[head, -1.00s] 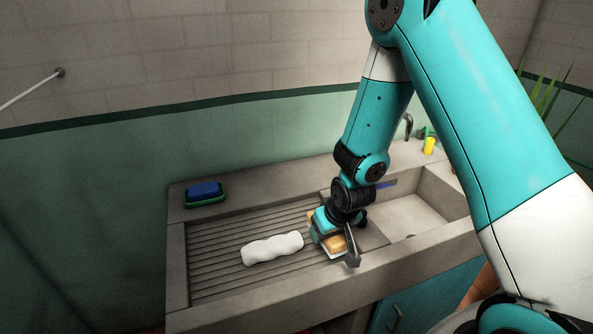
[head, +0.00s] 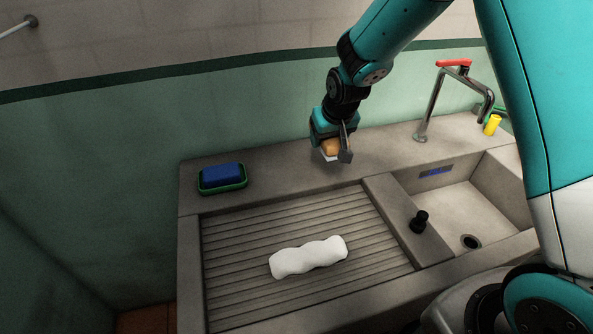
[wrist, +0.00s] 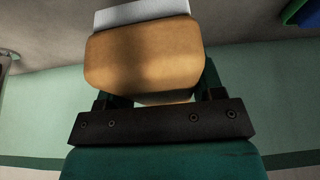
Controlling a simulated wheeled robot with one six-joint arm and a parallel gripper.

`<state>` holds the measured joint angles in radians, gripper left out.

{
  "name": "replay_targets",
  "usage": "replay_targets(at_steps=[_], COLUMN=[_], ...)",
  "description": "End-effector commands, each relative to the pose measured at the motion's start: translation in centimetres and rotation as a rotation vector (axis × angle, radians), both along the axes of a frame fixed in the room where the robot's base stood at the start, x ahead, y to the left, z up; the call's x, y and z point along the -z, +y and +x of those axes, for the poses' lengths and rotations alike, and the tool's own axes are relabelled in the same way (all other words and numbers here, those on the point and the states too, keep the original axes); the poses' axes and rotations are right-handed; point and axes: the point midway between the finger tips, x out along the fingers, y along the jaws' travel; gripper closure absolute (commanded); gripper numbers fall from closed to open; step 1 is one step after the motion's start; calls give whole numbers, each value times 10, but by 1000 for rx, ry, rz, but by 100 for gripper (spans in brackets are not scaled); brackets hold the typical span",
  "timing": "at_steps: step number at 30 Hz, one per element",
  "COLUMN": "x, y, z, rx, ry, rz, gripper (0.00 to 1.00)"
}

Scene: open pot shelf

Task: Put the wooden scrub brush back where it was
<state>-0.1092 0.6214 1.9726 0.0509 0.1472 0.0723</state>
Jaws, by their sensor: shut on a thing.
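The wooden scrub brush (head: 331,148) is an orange-brown block with pale bristles on its lower side. My gripper (head: 334,154) is shut on it and holds it over the ledge behind the drainboard, near the green wall. In the head view I cannot tell whether the bristles touch the ledge. In the wrist view the brush's wooden block (wrist: 145,60) fills the upper middle, with its white bristles (wrist: 142,12) at the top edge. My gripper (wrist: 150,98) also shows there, with its fingers partly hidden behind the block.
A blue sponge (head: 222,175) sits in a green dish (head: 224,188) on the ledge's left. A white rolled cloth (head: 308,257) lies on the ribbed drainboard (head: 235,235). A tap (head: 430,105), yellow object (head: 492,125) and basin (head: 455,205) are at the right. The ledge between dish and brush is clear.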

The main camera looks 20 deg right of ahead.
Motion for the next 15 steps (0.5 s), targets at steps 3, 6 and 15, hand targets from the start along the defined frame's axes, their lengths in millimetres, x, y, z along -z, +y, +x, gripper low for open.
replay_targets(at_steps=[3,6,15], x=[-38,-70,-70], y=[26,43,58], z=[37,51,56], rx=[4,11,19], ry=[-18,-17,1], rz=[5,12,18], gripper=[61,61,61])
